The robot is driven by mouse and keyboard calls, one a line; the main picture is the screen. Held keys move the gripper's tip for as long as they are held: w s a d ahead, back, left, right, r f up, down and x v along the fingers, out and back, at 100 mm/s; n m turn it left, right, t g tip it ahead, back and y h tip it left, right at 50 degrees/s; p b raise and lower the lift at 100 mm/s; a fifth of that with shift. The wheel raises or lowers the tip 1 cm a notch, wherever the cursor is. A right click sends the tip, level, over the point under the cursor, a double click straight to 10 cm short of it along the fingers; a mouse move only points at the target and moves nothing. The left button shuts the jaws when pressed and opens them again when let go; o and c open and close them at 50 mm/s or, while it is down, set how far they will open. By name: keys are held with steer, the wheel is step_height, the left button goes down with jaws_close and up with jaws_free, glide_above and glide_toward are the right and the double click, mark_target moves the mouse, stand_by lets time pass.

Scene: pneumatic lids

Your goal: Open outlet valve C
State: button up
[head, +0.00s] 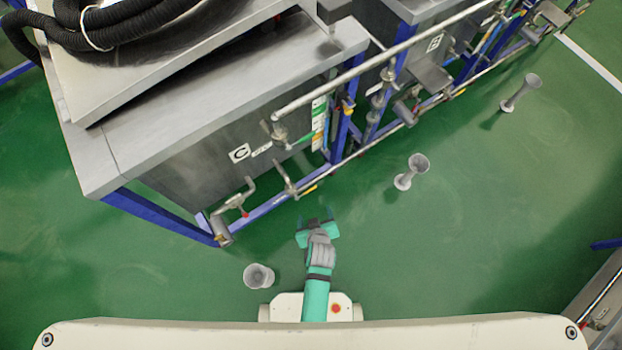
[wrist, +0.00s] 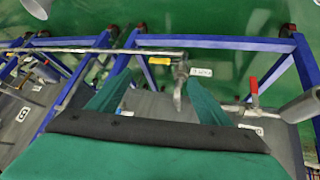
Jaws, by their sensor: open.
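The tank marked C (head: 239,152) stands at the left in the head view. Low on its front is a metal lever valve (head: 288,181) at the end of the lower pipe. In the wrist view this lever (wrist: 180,84) hangs between my fingertips in the picture, next to a small white label (wrist: 200,72) too small to read. A second valve with a red part (head: 240,203) is to its left; its red handle (wrist: 253,88) shows in the wrist view. My gripper (head: 317,222) is open and empty, in front of the lever and apart from it in the head view.
Blue frame legs and rails (head: 165,215) run under the tank. A long pipe (head: 385,55) runs above the valves. Grey funnel-like cups (head: 259,276) (head: 410,171) (head: 520,92) stand on the green floor. The floor to the right of my gripper is mostly clear.

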steer(key=w+f+n+g, duration=0.1)
steer(key=w+f+g, duration=0.15)
steer(key=w, duration=0.25)
steer(key=n+g+y, duration=0.1)
steer(key=n+y, duration=0.1)
glide_toward(311, 189)
steer(key=x, duration=0.8)
steer(key=shift+a, duration=0.15)
steer(key=shift+g, duration=0.25)
steer(key=shift+w, duration=0.1)
steer(key=c, duration=1.5)
